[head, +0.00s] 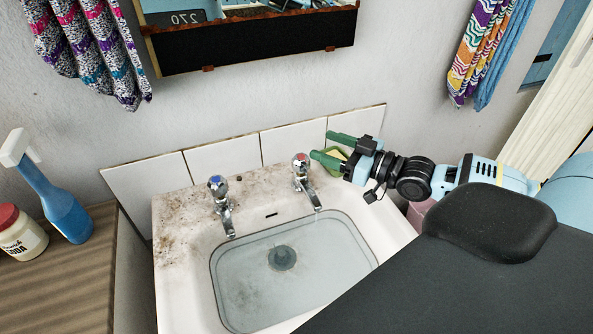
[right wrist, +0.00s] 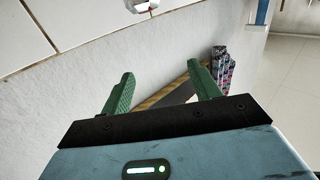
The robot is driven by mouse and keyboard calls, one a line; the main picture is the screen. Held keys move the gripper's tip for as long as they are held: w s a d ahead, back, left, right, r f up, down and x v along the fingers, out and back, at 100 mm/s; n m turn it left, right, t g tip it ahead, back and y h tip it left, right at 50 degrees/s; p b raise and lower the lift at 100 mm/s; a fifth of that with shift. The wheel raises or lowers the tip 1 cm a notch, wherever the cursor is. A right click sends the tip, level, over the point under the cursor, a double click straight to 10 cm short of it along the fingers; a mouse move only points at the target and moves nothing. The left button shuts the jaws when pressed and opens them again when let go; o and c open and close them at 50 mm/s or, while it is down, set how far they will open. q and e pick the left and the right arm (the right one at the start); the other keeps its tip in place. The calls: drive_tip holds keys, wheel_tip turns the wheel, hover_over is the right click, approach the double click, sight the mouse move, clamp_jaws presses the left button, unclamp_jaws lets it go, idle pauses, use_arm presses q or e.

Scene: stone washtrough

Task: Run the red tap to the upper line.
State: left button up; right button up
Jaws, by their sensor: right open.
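The red tap (head: 302,170) is a chrome tap with a red mark on its handle, at the back right of the white washbasin (head: 185,285). The basin's bowl holds clear, shallow-looking water (head: 300,285) over a dark drain. I cannot make out any level lines in it. My right gripper (head: 328,147) has green fingers, is open and empty, and is just right of and above the red tap's handle, apart from it. In the right wrist view the open fingers (right wrist: 160,85) point ahead and part of a tap handle (right wrist: 140,6) shows at the top edge. My left gripper is out of view.
A blue-marked tap (head: 220,200) stands left of the red one. A green and yellow sponge (head: 337,154) is partly hidden behind my right gripper. White tiles (head: 225,158) line the wall. A blue spray bottle (head: 62,205) and a red-lidded jar (head: 20,235) stand on the left counter.

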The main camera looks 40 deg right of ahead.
drive_tip(key=b, duration=0.2)
approach(309, 164)
drive_tip(key=x, duration=0.4)
drive_tip(key=shift+w+a, duration=0.15)
drive_tip(key=shift+w, duration=0.15)
drive_tip(key=shift+w+a+f+b, duration=0.1)
drive_tip(key=shift+w+f+b, duration=0.1)
drive_tip(key=shift+b, duration=0.15)
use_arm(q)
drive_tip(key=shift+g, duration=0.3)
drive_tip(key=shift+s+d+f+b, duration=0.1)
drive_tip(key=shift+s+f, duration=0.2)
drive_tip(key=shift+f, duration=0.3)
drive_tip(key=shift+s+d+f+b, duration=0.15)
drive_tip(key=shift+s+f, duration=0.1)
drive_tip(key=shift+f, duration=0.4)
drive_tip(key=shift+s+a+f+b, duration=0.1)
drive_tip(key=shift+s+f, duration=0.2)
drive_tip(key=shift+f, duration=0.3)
use_arm(e)
drive_tip(key=shift+x, duration=3.55)
drive_tip(key=shift+r, duration=0.2)
